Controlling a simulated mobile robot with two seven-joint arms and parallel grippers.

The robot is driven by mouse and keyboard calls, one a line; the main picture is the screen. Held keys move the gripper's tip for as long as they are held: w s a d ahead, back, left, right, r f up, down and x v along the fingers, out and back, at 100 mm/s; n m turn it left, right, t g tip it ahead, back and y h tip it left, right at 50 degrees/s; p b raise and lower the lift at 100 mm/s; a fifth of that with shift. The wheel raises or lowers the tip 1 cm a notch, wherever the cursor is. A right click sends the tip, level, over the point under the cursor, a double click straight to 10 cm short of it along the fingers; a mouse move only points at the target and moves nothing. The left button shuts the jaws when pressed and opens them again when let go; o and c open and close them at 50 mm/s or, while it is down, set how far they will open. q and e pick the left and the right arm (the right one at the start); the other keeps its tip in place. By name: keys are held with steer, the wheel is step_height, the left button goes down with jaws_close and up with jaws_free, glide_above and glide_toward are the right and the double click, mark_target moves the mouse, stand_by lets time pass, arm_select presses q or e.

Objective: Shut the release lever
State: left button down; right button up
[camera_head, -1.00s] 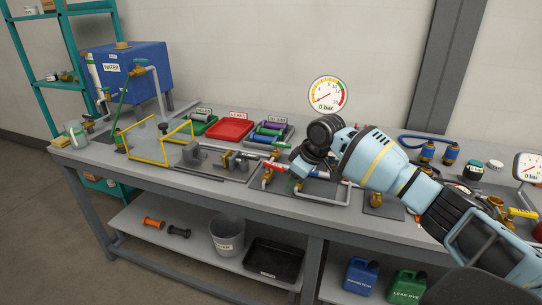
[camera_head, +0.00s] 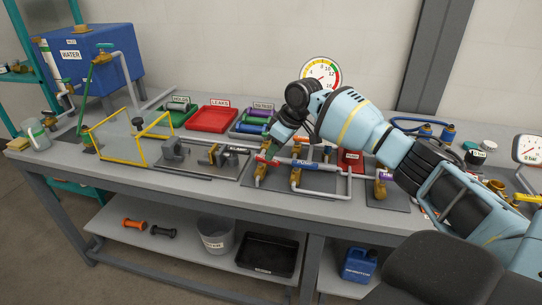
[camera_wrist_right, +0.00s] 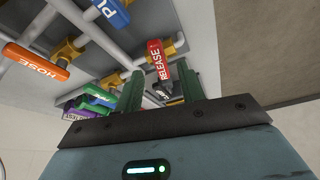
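The release lever is a red handle marked RELEASE (camera_wrist_right: 157,62) on a brass valve. In the right wrist view it lies between the two dark fingers of my right gripper (camera_wrist_right: 160,92), toward their tips. The fingers stand apart on either side of it; I cannot tell whether either one touches it. In the head view the red lever (camera_head: 267,160) shows on the pipework just below my right gripper (camera_head: 274,150), which partly hides it. My left gripper is in neither view.
A blue lever marked PU... (camera_head: 303,163) sits just right on the same pipework. An orange HOSE handle (camera_wrist_right: 36,61) shows in the wrist view. A pressure gauge (camera_head: 320,74) stands behind my arm. A yellow frame (camera_head: 130,142) and red tray (camera_head: 212,119) are left.

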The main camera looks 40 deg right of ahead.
mark_target(268, 163)
steer(key=shift+x, duration=1.6)
steer(key=shift+r, duration=0.1)
jaws_close()
